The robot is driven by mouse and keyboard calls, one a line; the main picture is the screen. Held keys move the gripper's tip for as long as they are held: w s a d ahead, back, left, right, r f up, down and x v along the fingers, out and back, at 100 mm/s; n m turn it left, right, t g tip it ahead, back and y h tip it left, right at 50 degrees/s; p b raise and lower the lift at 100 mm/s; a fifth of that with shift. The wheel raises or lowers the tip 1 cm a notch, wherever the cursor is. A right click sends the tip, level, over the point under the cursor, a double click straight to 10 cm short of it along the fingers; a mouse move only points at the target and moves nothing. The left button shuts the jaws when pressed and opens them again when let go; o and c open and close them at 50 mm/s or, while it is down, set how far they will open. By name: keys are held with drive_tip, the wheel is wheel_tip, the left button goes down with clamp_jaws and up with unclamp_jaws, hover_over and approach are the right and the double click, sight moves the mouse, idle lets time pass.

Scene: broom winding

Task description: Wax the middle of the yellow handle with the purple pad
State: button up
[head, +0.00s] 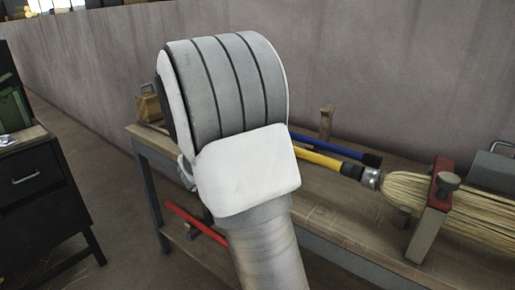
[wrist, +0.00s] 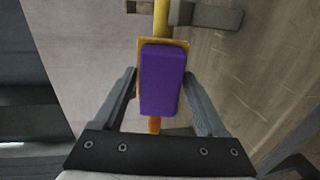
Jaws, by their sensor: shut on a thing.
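My gripper (wrist: 160,84) is shut on the purple pad (wrist: 162,78), which sits between its two fingers in the wrist view. A yellow-orange edge shows around the pad's far end. The yellow handle (wrist: 161,18) runs up from behind the pad, and an orange piece (wrist: 154,125) shows below it. I cannot tell whether the pad touches the handle. In the head view the yellow handle (head: 318,160) emerges from behind my arm and leads right to the broom's straw (head: 405,190). My arm hides the gripper, the pad and the rest of the handle there.
A blue bar (head: 350,151) lies behind the handle on the workbench (head: 330,215). A wooden post (head: 326,122) stands behind it. A red clamp (head: 430,215) stands across the straw at right. A dark cabinet (head: 40,190) is at left, and a wall runs behind the bench.

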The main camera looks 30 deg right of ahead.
drive_tip(key=shift+s+d, duration=0.1)
drive_tip(key=shift+b+v, duration=0.4)
drive_tip(key=shift+v, duration=2.6)
drive_tip(key=v, duration=0.3)
